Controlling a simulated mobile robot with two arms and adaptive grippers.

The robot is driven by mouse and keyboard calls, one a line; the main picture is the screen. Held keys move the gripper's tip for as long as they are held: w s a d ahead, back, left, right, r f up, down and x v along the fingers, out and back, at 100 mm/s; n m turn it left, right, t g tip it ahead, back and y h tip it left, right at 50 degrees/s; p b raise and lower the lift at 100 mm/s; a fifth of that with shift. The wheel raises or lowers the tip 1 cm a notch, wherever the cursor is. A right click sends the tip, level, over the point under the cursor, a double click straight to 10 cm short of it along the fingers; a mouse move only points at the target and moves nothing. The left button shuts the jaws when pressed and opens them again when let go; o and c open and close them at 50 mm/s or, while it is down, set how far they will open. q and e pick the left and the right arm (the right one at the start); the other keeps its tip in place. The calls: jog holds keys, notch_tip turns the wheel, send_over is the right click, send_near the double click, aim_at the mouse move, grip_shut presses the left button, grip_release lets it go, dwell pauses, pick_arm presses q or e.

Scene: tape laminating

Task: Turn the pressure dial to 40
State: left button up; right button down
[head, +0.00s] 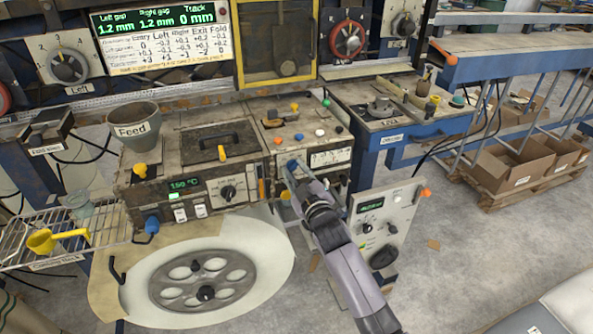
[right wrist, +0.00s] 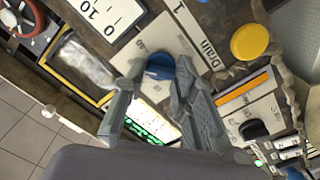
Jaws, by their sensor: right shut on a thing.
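A blue round knob (right wrist: 160,66) sits on a pale plate of the machine front. In the right wrist view my right gripper (right wrist: 161,74) has its two fingers around this knob, one on each side. In the head view the right gripper (head: 292,172) reaches up to the front of the machine (head: 318,150), under its top panel, and partly hides the knob. A lit green display (right wrist: 152,127) lies near the fingers in the wrist view; I cannot read it. No pressure label or pointer value on the knob is readable. My left gripper is in neither view.
A black dial (head: 228,192) and a 150 °C display (head: 185,184) are left of my gripper. A grey control box (head: 385,225) stands to the right of my arm. The large reel (head: 205,283) lies below left. A yellow button (right wrist: 250,42) is near the fingers.

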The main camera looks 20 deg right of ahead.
jog(key=m+p, duration=0.1)
jog(key=m, duration=0.3)
jog(key=shift+f+m+p, duration=0.1)
jog(key=shift+m+p, duration=0.3)
jog(key=shift+m, duration=1.2)
jog(key=c, duration=1.3)
grip_release()
jog(key=s, duration=1.2)
jog(key=shift+d, duration=0.2)
